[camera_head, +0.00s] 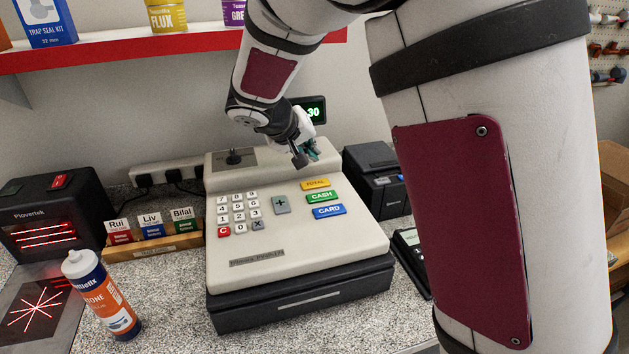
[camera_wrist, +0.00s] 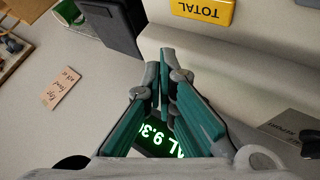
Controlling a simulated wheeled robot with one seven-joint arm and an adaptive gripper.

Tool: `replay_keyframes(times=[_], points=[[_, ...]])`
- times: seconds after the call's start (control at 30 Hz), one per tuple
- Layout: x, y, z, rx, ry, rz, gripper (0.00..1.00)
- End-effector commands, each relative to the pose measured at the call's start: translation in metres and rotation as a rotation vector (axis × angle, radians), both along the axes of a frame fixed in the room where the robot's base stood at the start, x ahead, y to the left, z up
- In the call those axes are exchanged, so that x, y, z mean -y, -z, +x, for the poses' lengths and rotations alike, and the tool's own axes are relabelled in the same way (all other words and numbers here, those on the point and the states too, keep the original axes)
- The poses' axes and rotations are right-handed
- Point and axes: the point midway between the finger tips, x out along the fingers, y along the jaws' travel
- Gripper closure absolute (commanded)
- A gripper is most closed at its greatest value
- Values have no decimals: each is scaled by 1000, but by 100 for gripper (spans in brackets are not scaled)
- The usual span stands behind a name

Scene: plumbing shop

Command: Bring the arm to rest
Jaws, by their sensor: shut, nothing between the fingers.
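My gripper (camera_head: 306,155) is above the back right part of the cash register (camera_head: 300,235), near its raised rear edge. In the wrist view my gripper (camera_wrist: 164,55) points down with its two fingers together and nothing between them. The yellow TOTAL key (camera_wrist: 203,10) lies beyond the fingertips there. The register's green-lit display (camera_head: 311,109) stands behind the gripper in the head view, partly hidden by it. My arm fills much of the right side of the head view and is bent over the counter. I cannot tell whether the fingertips touch the register.
An orange-labelled tube (camera_head: 104,295) stands at the front left by a scanner (camera_head: 50,215). A card holder (camera_head: 155,240) is left of the register. A black printer (camera_head: 378,180) and a card terminal (camera_head: 412,258) are to its right. A red-edged shelf (camera_head: 150,43) hangs above.

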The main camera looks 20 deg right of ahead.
Motion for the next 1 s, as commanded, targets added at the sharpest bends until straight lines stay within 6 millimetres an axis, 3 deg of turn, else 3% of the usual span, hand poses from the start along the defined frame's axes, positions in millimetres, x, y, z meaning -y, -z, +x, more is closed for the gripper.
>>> replay_keyframes(times=[0.17, 0.83, 1.0], points=[[0, -11, 0, 1, -1, 0, 100], [0, -11, 0, -1, -1, 0, 100], [17, -29, -30, -26, 25, 56, 100]])
